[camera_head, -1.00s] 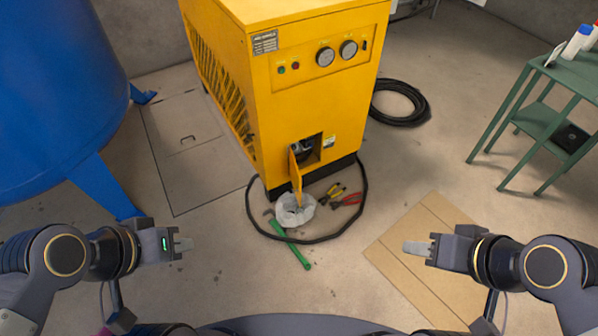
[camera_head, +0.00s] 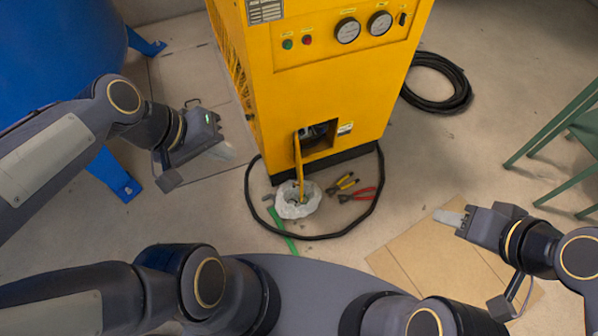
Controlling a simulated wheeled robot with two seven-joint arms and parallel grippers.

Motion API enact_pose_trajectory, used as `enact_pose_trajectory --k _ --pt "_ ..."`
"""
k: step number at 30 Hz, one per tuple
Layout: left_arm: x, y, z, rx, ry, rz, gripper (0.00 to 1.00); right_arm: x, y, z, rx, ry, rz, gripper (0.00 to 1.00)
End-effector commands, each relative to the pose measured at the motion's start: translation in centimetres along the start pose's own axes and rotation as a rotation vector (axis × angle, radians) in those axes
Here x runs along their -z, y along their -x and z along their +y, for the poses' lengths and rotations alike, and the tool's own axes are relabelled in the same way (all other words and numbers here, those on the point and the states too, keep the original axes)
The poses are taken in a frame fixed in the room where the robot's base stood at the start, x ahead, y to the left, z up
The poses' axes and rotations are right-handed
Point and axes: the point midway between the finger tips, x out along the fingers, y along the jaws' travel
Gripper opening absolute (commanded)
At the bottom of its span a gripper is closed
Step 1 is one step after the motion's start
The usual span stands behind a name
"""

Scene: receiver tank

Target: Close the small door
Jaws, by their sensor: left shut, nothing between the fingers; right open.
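The small door (camera_head: 298,165) is a narrow yellow panel low on the front of the yellow machine (camera_head: 345,85). It stands open, swung outward and seen nearly edge-on, hinged at the left of a dark square opening (camera_head: 321,137). My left gripper (camera_head: 226,151) is shut and empty, left of the door and apart from it, beside the machine's lower left side. My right gripper (camera_head: 446,218) is open and empty, above the cardboard at the right, well away from the door.
A white bundle (camera_head: 297,200) lies on the floor below the door, with yellow pliers (camera_head: 343,184) and red pliers (camera_head: 358,195) beside it. A black hose (camera_head: 330,236) loops around them. A green-handled tool (camera_head: 287,240) lies in front. Cardboard (camera_head: 440,265) lies at right; a blue tank (camera_head: 60,60) stands left.

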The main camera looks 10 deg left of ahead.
Motion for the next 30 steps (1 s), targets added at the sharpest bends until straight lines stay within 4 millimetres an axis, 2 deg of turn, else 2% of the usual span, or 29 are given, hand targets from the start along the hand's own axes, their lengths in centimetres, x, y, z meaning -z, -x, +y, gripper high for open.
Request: enact_pose_trajectory --k 1,8,14,17,23,24,27,30 --pt "0.3 -1.4 -0.6 -0.004 0.035 -0.018 0.0 -0.5 -1.0 0.5 0.0 0.0 0.0 0.42" --pt "2.4 -5.2 -2.0 -0.029 0.2 -0.086 0.0 -1.8 -3.5 1.6 0.0 0.0 0.0 0.42" --pt "4.8 -10.7 -4.3 -0.059 0.403 -0.168 0.0 -3.4 -6.7 3.1 0.0 0.0 0.0 0.42" --pt "6.6 -15.2 -6.5 -0.081 0.556 -0.226 0.0 -4.6 -9.2 4.2 0.0 0.0 0.0 0.42" --pt "10.6 -26.9 -12.8 -0.14 0.944 -0.359 0.0 -7.4 -14.7 6.7 0.0 0.0 0.0 0.42" --pt "11.3 -29.3 -14.3 -0.153 1.022 -0.385 0.0 -8.0 -15.7 7.2 0.0 0.0 0.0 0.42" --pt "12.5 -34.9 -17.7 -0.184 1.204 -0.443 0.0 -9.1 -18.0 8.2 0.0 0.0 0.0 0.42" --pt "13.2 -39.3 -20.5 -0.21 1.351 -0.489 0.0 -9.9 -19.6 8.9 0.0 0.0 0.0 0.42"
